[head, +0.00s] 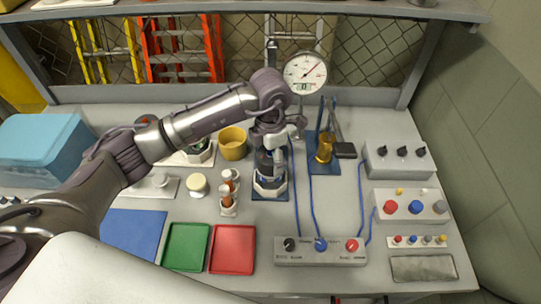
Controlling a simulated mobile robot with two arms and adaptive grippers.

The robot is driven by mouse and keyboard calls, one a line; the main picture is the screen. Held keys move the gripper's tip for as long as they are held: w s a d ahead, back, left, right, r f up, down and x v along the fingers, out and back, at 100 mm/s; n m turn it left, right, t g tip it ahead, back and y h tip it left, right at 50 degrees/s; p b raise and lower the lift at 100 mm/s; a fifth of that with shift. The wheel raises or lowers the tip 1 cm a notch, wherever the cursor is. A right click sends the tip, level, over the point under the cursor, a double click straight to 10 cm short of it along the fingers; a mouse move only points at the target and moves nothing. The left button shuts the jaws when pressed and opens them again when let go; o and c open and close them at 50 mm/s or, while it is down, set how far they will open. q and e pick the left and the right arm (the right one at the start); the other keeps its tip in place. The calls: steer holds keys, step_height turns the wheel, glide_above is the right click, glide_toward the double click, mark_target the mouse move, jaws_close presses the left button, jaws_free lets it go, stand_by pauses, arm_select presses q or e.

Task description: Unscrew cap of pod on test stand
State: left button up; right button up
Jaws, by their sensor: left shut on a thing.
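The test stand (270,191) has a dark blue base and stands mid-bench. A pod (268,165) with a dark body sits upright in its pale holder. My left gripper (270,143) points down at the pod's top and is shut there. The pod's cap is hidden by the fingers, so I cannot see how it sits on the pod. My right gripper is out of view.
A dial gauge (305,71) stands just behind my left gripper. Blue cables run right of the stand to a control box (321,251). Small vials (229,192) and a yellow cup (233,142) stand close left. Green (186,246) and red (232,249) trays lie in front.

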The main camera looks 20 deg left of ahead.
arm_select(q)
steer(key=shift+r+n, duration=0.1)
steer(key=shift+n, duration=0.9)
steer(key=shift+r, duration=0.15)
steer(key=shift+r+p, duration=1.5)
steer(key=shift+r, duration=0.95)
